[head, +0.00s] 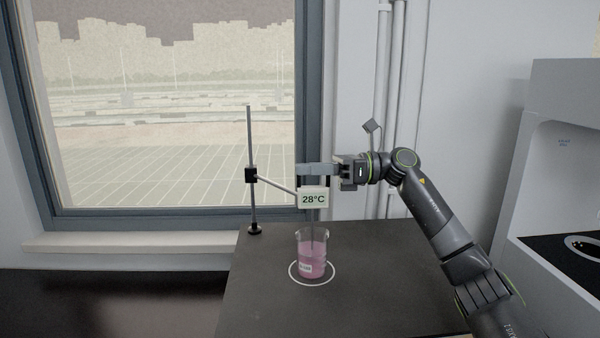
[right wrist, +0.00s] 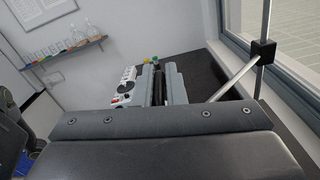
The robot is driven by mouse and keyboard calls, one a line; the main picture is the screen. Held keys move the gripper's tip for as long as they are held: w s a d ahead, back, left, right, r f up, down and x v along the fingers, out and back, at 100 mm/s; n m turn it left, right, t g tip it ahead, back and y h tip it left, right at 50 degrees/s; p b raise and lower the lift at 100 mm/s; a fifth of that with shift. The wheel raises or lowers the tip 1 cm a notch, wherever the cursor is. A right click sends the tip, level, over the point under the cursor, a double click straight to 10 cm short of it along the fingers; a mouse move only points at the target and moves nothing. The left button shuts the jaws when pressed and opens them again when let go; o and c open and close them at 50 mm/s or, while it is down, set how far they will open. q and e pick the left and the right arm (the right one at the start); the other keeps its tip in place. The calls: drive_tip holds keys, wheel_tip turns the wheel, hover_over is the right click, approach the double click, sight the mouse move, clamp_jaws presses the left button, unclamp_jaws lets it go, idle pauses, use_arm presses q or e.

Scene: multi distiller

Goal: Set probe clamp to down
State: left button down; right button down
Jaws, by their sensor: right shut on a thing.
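The probe clamp has a black block (head: 251,175) on an upright metal rod, with a slanted arm running down to a white display box (head: 313,199) reading 28°C. A thin probe hangs below the box, and its lower end appears to be inside a beaker (head: 312,257) of pink liquid. My right gripper (head: 308,170) is shut at the top of the display box, where the held part is mostly hidden by its fingers. In the right wrist view, the black block (right wrist: 263,52) and slanted arm show at the right. My left gripper is out of view.
The beaker stands in a white ring on the dark bench (head: 265,300). The rod's black foot (head: 255,230) is near the bench's back left edge. A window (head: 165,120) is behind. A grey cabinet (head: 565,140) stands at right. The bench front is clear.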

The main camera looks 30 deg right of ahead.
drive_tip(key=shift+f, duration=0.35)
drive_tip(key=c, duration=1.5)
unclamp_jaws()
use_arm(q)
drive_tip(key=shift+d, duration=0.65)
use_arm(e)
drive_tip(key=shift+s+r, duration=0.1)
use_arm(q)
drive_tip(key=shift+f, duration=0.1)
